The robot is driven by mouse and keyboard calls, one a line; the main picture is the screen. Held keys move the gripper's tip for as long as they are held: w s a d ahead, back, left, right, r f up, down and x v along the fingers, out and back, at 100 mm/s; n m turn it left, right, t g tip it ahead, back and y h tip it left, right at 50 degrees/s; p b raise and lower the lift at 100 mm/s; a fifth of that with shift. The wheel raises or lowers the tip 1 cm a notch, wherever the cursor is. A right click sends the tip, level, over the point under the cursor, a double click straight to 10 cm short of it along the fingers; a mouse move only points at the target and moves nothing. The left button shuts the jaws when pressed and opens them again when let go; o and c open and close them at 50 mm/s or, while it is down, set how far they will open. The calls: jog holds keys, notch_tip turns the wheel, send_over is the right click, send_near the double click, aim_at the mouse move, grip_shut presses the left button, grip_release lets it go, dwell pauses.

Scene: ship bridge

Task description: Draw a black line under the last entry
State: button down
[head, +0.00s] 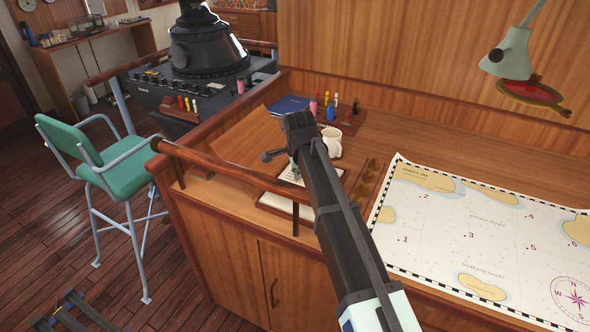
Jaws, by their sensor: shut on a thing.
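An open logbook (272,201) with white pages lies on the wooden desk, left of the chart. My arm reaches over it from the lower right and covers much of it, so the last entry cannot be read. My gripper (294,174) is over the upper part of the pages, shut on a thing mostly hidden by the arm. I cannot tell its colour, or whether its tip touches the paper. No black line can be made out on the visible page.
A pen rack (343,121) with coloured markers and a white mug (332,143) stand just behind my gripper. A blue book (288,104) lies behind. A nautical chart (480,235) covers the right. A wooden rail (235,171) edges the desk's left; a green chair (125,172) stands beyond.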

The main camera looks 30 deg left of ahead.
jog(key=shift+d, duration=0.25)
jog(key=shift+d, duration=0.45)
jog(key=shift+d, duration=0.15)
dwell(0.4)
jog(key=shift+d, duration=0.4)
jog(key=shift+d, duration=0.15)
jog(key=shift+d+p, duration=0.35)
jog(key=shift+d, duration=0.05)
dwell(0.5)
jog(key=shift+d, duration=0.6)
